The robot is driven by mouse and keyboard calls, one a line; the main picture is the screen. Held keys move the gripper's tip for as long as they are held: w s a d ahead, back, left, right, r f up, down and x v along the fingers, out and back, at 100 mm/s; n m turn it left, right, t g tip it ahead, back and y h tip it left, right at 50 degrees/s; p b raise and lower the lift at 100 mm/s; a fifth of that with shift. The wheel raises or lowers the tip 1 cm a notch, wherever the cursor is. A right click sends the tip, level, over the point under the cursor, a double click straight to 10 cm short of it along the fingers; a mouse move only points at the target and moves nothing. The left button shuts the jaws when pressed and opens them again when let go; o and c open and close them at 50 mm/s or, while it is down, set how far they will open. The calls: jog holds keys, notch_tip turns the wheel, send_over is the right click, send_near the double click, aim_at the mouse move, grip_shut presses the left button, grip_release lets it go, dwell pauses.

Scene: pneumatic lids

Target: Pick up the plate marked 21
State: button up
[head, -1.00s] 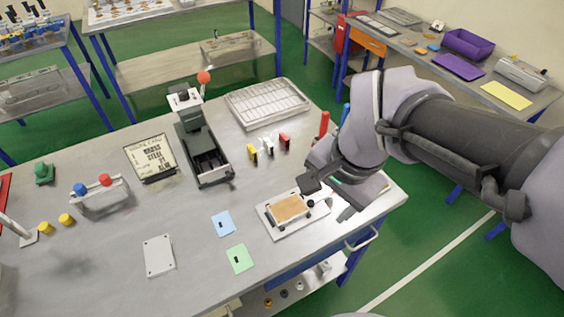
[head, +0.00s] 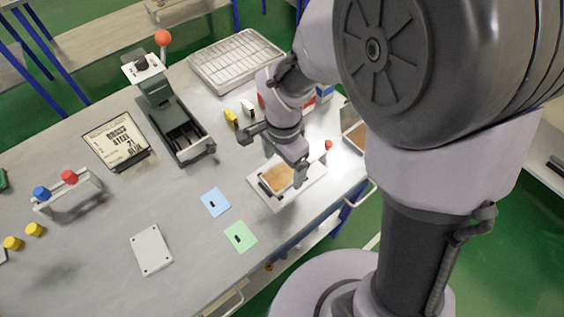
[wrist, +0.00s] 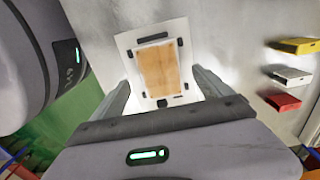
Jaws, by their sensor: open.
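No number 21 can be read on any plate. A tan plate (head: 278,178) lies on a white base (head: 313,184) with small dark clips around it. In the wrist view the tan plate (wrist: 159,70) shows between and beyond the fingers, with no readable mark. My gripper (head: 272,156) is open and empty above that base; it also shows in the wrist view (wrist: 160,78). A blue card (head: 215,202), a green card (head: 240,236) and a white plate with corner holes (head: 151,250) lie flat on the table. A printed sign (head: 116,140) has text too small to read surely.
A dark press-like device (head: 177,125) with a red-knobbed lever stands behind. A metal tray (head: 236,60) lies at the back. A rack with blue and red knobs (head: 66,194) and yellow caps (head: 13,243) are at left. Yellow, white and red blocks (wrist: 284,102) stand near the gripper.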

aim_at(283, 174)
notch_tip(283, 174, down, 3)
jog(key=shift+f+b, duration=0.1)
jog(key=shift+b, duration=0.35)
jog(key=shift+c, duration=0.2)
jog(key=c, duration=1.7)
jog(key=shift+c, duration=0.2)
jog(key=shift+r, duration=0.25)
